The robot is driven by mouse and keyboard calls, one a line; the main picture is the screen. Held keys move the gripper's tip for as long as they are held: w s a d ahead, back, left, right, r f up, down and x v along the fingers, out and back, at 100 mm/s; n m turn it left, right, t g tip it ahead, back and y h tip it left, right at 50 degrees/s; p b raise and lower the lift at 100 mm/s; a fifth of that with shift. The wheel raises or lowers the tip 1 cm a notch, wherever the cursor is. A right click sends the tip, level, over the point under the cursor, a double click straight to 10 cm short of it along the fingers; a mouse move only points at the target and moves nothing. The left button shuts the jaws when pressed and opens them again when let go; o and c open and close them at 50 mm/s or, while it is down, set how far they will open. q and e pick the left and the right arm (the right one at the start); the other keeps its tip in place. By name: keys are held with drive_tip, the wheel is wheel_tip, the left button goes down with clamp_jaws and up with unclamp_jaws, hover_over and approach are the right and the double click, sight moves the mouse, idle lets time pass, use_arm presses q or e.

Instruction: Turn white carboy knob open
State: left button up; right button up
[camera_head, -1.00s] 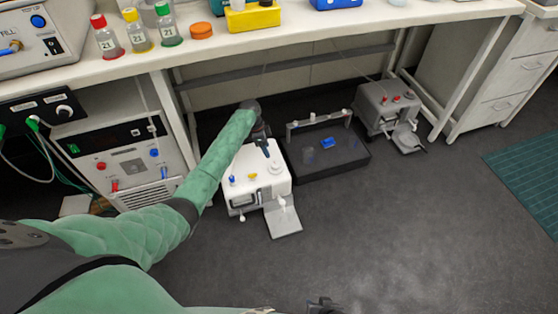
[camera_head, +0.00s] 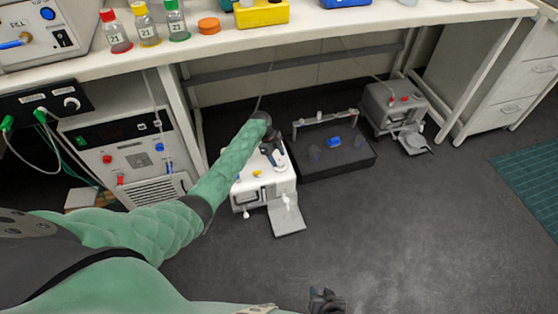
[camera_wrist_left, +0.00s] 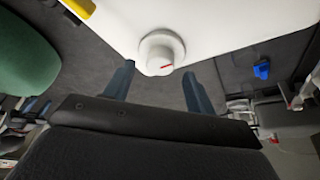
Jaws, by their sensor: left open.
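The white carboy (camera_head: 250,190) is a boxy white unit on the floor under the bench. My left gripper (camera_head: 272,154) is over the back right of the carboy's top and hides most of the knob in the head view. In the left wrist view the left gripper (camera_wrist_left: 158,71) is open, with one blue finger on each side of the knob and gaps between. My right gripper (camera_head: 325,298) is at the bottom edge; its jaws are unclear.
A dark tray-like unit (camera_head: 345,163) with a blue item stands right of the carboy. A grey device (camera_head: 392,108) stands farther right. A power-supply-like unit (camera_head: 130,155) is on the left. The bench edge (camera_head: 340,28) overhangs behind. The floor in front is clear.

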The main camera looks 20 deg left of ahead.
sight(280, 163)
use_arm(q)
drive_tip(key=shift+x, duration=1.2)
drive_tip(key=c, duration=1)
